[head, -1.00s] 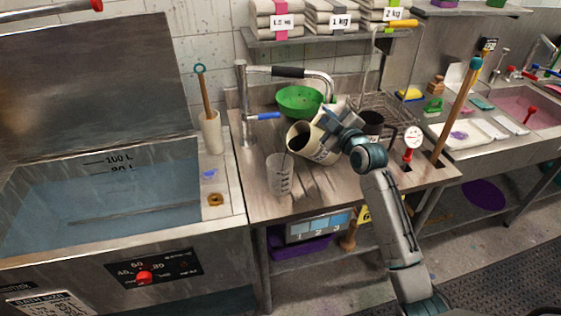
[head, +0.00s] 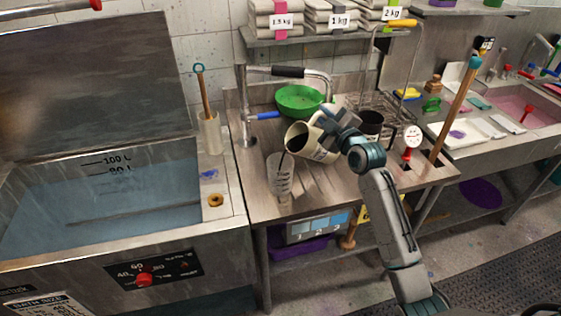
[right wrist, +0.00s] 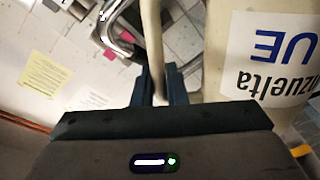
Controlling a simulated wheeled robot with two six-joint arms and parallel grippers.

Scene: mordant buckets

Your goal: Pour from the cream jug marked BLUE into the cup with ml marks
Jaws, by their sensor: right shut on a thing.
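The cream jug (head: 314,151) is tipped to the left, its dark mouth facing the cup with ml marks. My right gripper (head: 336,121) is shut on the jug's handle, on the side away from the cup. In the right wrist view, the fingers (right wrist: 162,92) close around the handle, and the jug (right wrist: 215,55) shows an upside-down label, partly cut off, ending in "UE". A thin dark streak shows between lip and cup. The cup's level is unclear. My left gripper is out of view.
A green bowl (head: 299,98) and a tap (head: 242,105) stand behind the jug. A dark cup (head: 370,122) and wire rack are to the right, near a red-based dial (head: 413,138). A water bath (head: 110,215) lies left. The counter's front edge is close to the cup.

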